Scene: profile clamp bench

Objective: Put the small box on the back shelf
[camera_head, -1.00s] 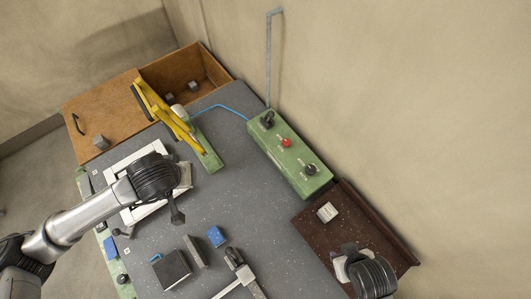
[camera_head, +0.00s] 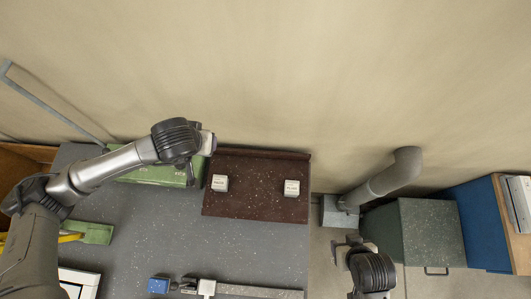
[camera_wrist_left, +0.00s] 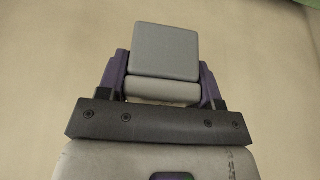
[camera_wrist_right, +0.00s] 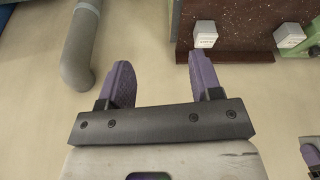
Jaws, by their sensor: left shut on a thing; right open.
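The dark red-brown back shelf (camera_head: 255,203) stands against the wall, right of the green console. Two small light boxes with labels stand on it, one near its left end (camera_head: 220,183) and one near its right end (camera_head: 292,188). Both also show in the right wrist view (camera_wrist_right: 289,35) (camera_wrist_right: 205,35). My left gripper (camera_head: 208,142) is above the shelf's left end. In the left wrist view it is shut on a small grey box (camera_wrist_left: 166,52). My right gripper (camera_head: 343,250) is open and empty, right of the shelf; its fingers (camera_wrist_right: 155,85) have nothing between them.
The green console (camera_head: 150,175) is partly hidden by my left arm. A grey pipe (camera_head: 385,180) rises right of the shelf, beside a grey-green cabinet (camera_head: 432,230). A blue block (camera_head: 159,286) lies at the front of the bench (camera_head: 170,235). The shelf's middle is clear.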

